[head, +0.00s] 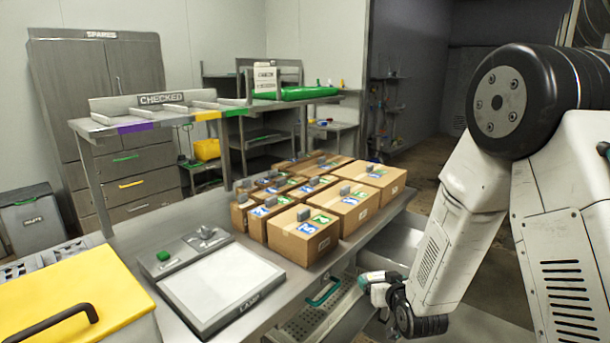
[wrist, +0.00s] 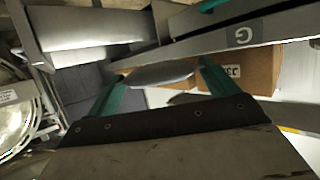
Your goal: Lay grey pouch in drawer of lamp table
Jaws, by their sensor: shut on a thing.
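The grey pouch (wrist: 163,75) shows in the wrist view as a flat grey shape between the green fingers of my gripper (wrist: 160,70), which is shut on it. In the head view my gripper (head: 378,284) hangs beside the front edge of the lamp table (head: 222,245), close to the green drawer handle (head: 323,292). I cannot make out the pouch there. A drawer (head: 308,321) with a perforated floor is pulled out below the tabletop. In the wrist view a grey metal edge with a G label (wrist: 243,36) lies just beyond the pouch.
Several cardboard boxes (head: 303,238) stand on the lamp table, right of a pale panel marked LAMP (head: 222,288). A CHECKED rack (head: 150,112) and the SPARES cabinet (head: 100,75) are behind. Open floor lies farther right.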

